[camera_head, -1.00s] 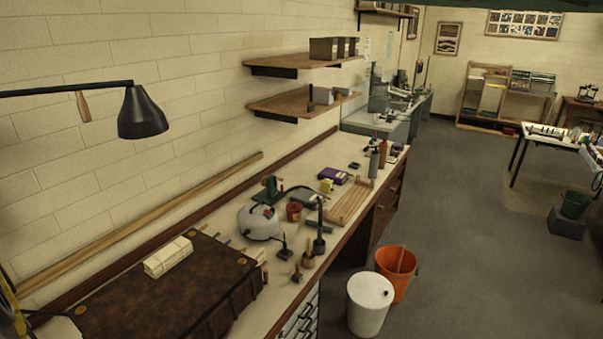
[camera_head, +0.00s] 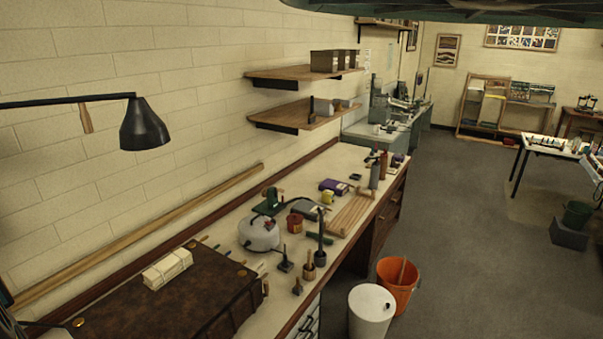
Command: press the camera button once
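I cannot make out a camera or its button for certain in this view. The long workbench (camera_head: 215,327) carries many small items, and none of them shows clearly as a camera. My gripper is not in view, so I cannot tell where it is or whether it holds anything.
A brown leather case (camera_head: 205,290) with a pale bundle (camera_head: 167,269) lies on the bench's near end. A black lamp (camera_head: 145,125) hangs at left. An orange bucket (camera_head: 398,287) and white bin (camera_head: 371,313) stand beside the bench. Grey floor is open at right.

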